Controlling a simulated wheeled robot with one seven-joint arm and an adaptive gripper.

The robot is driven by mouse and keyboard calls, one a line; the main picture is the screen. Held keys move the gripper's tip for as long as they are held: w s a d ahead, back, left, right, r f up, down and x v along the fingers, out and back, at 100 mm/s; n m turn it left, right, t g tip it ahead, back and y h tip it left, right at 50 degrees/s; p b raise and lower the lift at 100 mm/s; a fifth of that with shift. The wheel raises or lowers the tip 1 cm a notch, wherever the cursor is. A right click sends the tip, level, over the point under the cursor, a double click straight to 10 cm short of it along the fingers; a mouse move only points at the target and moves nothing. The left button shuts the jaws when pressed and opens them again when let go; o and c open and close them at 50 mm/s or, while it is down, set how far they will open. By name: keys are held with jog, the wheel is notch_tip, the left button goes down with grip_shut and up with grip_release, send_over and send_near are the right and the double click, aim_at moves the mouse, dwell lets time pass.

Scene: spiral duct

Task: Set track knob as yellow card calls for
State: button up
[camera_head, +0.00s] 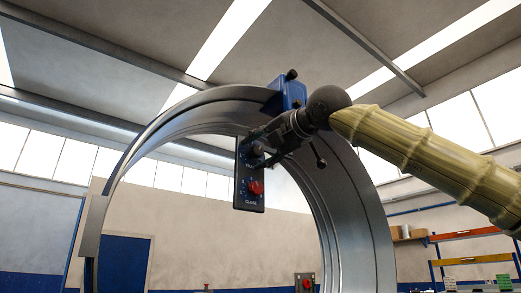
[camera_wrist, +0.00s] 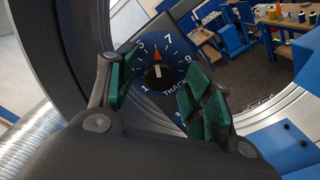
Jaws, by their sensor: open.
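The track knob (camera_wrist: 158,73) shows in the wrist view as a dark round dial with white numbers, lettered TRACK. Its orange-red pointer points up in the picture, between the number on its left, which looks like 5, and 7. My gripper (camera_wrist: 153,86) is open, with green-padded fingers left and right of the dial. I cannot tell whether either touches it. In the head view my gripper (camera_head: 258,148) is at the upper part of a dark control panel (camera_head: 240,180), partly covering it. I see no yellow card in either view.
A red knob or button (camera_head: 256,188) sits lower on the panel. The large metal ring (camera_head: 355,200) curves behind my gripper, with a blue block (camera_head: 288,92) on top. Another panel with a red button (camera_head: 305,283) stands low. Shelves (camera_head: 475,258) are at right.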

jog(key=shift+a, duration=0.2)
jog(key=v, duration=1.2)
jog(key=shift+d, duration=0.2)
